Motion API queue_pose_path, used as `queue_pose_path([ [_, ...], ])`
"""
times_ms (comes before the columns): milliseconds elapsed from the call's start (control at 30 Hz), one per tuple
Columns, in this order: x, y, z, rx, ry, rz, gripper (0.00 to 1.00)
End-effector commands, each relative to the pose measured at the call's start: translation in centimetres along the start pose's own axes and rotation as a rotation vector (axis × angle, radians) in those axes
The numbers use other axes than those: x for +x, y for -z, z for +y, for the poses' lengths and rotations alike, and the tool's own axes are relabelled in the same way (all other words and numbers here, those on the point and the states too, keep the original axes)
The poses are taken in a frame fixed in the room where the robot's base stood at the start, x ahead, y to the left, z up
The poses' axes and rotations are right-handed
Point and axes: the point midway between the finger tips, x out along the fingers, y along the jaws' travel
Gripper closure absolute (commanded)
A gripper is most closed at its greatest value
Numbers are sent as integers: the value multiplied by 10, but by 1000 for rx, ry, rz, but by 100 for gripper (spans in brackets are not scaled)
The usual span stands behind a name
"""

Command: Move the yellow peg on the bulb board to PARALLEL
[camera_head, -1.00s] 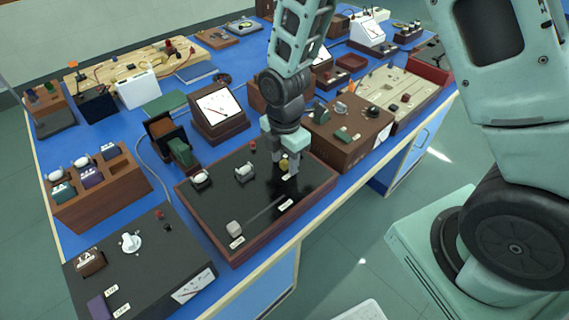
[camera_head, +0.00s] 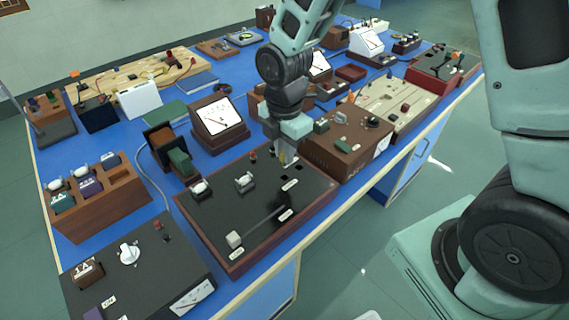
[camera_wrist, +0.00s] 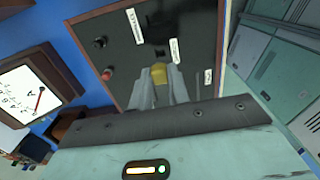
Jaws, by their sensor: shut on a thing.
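The bulb board (camera_head: 216,228) is a black panel in a wooden frame at the middle front of the bench. My gripper (camera_head: 285,158) is over its far right part, fingers pointing down and shut on the yellow peg (camera_head: 282,160). The peg's yellow end shows between the fingers in the wrist view (camera_wrist: 158,72), and the rest of it is hidden. The peg appears raised off the panel. A dark hole (camera_wrist: 160,53) and white labels (camera_wrist: 174,50) lie close by; the lettering is too small to read surely.
Two bulb holders (camera_head: 244,182) and a pale knob (camera_head: 234,238) stand on the board. A brown box (camera_head: 345,143) is close at its right, and a meter (camera_head: 217,120) stands behind. A red post (camera_wrist: 108,74) and a black post (camera_wrist: 99,42) are near the fingers.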

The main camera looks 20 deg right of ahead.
Motion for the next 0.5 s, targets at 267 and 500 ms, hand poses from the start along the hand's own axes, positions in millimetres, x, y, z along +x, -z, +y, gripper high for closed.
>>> queue_pose_path([
  [267,-40,0,0,-1,-2,0,100],
  [500,-53,0,0,0,1,0,100],
])
